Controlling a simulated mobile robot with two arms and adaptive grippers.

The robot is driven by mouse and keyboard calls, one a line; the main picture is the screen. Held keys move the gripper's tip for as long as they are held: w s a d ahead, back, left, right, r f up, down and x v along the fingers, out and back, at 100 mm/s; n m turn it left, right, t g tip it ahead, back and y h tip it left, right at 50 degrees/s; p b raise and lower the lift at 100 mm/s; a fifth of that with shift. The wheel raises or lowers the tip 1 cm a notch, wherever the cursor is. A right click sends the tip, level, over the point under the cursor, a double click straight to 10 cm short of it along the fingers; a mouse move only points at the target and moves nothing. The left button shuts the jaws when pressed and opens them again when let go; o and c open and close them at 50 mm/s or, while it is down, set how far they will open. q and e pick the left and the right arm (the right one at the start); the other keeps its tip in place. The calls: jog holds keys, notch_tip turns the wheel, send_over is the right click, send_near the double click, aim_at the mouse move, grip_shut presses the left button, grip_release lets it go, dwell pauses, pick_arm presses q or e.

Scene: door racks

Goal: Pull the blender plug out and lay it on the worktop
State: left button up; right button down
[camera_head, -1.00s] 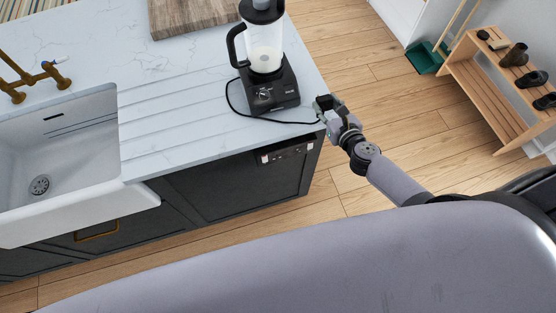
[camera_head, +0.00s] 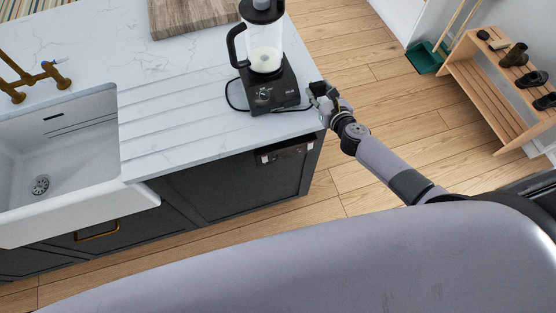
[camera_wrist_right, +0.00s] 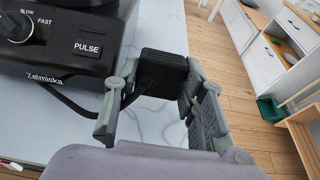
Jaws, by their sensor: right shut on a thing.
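The black blender (camera_head: 268,75) stands upright on the marble worktop (camera_head: 180,105) near its right end, with pale liquid in its jug. Its base (camera_wrist_right: 60,40) fills the upper left of the wrist view. My right gripper (camera_head: 318,93) is just right of the blender, at the worktop's right edge. In the wrist view its fingers (camera_wrist_right: 155,90) are shut on the black plug (camera_wrist_right: 163,70). The cord (camera_wrist_right: 65,100) runs from the plug left towards the blender. Marble shows below the plug; I cannot tell whether they touch. My left gripper is not in view.
A white sink (camera_head: 60,150) with a brass tap (camera_head: 35,77) is at the left. A dark panel with small details (camera_head: 285,152) is on the cabinet front. A wooden shoe rack (camera_head: 495,95) stands right, across open floor.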

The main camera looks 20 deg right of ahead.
aim_at(318, 100)
jog(key=shift+f+b, duration=1.45)
jog(key=shift+f, duration=0.35)
jog(key=c, duration=0.9)
grip_release()
jog(key=shift+c, duration=0.2)
jog(key=shift+s, duration=0.1)
jog(key=shift+s, duration=0.3)
jog(key=v, duration=1.1)
jog(key=shift+r, duration=0.2)
